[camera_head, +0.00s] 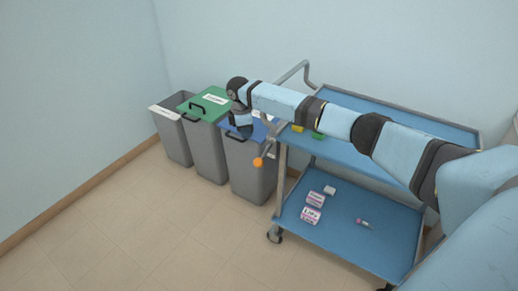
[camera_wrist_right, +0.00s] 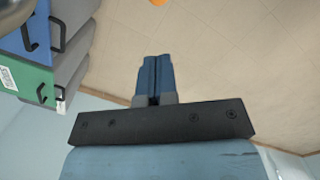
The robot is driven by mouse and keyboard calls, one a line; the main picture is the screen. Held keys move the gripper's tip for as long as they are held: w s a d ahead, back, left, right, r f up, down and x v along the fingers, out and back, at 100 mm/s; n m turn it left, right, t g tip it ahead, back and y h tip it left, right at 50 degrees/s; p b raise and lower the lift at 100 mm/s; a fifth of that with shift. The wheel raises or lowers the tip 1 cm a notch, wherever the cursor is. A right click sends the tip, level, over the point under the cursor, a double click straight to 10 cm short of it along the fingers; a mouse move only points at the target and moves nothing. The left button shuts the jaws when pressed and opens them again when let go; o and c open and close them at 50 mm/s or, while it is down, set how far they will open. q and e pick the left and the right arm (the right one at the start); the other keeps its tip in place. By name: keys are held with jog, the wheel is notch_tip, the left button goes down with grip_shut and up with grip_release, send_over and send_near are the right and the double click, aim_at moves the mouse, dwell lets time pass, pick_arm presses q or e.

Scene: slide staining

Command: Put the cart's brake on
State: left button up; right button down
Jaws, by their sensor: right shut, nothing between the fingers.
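The cart (camera_head: 350,245) is a grey-framed trolley with blue shelves and a bent push handle (camera_head: 305,66) at its left end. An orange knob (camera_head: 258,162) shows by the cart's left end, on what looks like a thin lever, in front of the blue-lidded bin. Part of the orange knob (camera_wrist_right: 158,2) also shows at the top edge of the right wrist view. My right gripper (camera_head: 246,130) points down above and slightly left of the knob, apart from it. Its blue fingers (camera_wrist_right: 153,78) are together and empty. My left gripper is not in view.
Three grey bins stand left of the cart: an open one (camera_head: 174,138), a green-lidded one (camera_head: 207,150) and a blue-lidded one (camera_head: 248,178), close behind my right gripper. Small boxes (camera_head: 311,215) lie on the lower shelf. The floor (camera_head: 150,230) in front is clear.

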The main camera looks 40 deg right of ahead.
jog(key=r, duration=0.5)
jog(key=shift+w+a+r, duration=0.1)
jog(key=shift+a+r, duration=0.15)
jog(key=shift+r, duration=0.05)
jog(key=shift+f, duration=0.1)
